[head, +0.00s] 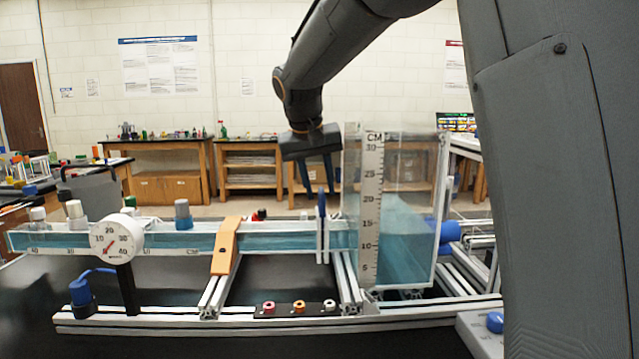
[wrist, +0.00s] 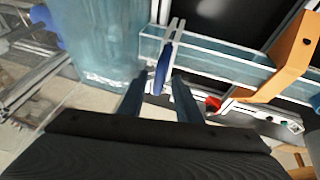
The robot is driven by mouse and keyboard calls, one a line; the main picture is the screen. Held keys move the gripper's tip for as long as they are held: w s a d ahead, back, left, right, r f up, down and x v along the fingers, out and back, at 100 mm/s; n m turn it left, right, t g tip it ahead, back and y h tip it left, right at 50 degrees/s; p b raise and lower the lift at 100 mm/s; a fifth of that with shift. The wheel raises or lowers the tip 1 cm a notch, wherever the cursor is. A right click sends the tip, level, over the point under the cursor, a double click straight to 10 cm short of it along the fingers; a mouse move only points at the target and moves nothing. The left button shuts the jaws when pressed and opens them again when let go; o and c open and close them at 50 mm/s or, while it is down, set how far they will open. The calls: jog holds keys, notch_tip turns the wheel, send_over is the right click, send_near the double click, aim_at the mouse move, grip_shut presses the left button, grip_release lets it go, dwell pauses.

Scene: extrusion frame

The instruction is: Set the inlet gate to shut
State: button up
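The inlet gate's blue handle (head: 321,204) stands upright over the clear channel, between pale guide strips (head: 320,243) just left of the tall water tank. The handle also shows in the wrist view (wrist: 163,68). I cannot tell how far down the gate plate sits. My gripper (head: 318,188) points down just above the handle. I see no clear contact.
The tall clear tank (head: 410,215) with a centimetre scale (head: 368,215) stands close on the right. The water channel (head: 170,240) runs left, with an orange clamp (head: 226,246) and a round dial gauge (head: 116,238). A red part (wrist: 213,103) lies near my fingers.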

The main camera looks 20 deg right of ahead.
jog(key=shift+r, duration=0.2)
jog(key=v, duration=0.7)
jog(key=shift+s+r+b, duration=0.15)
jog(key=shift+r+b, duration=0.2)
jog(key=shift+b, duration=0.05)
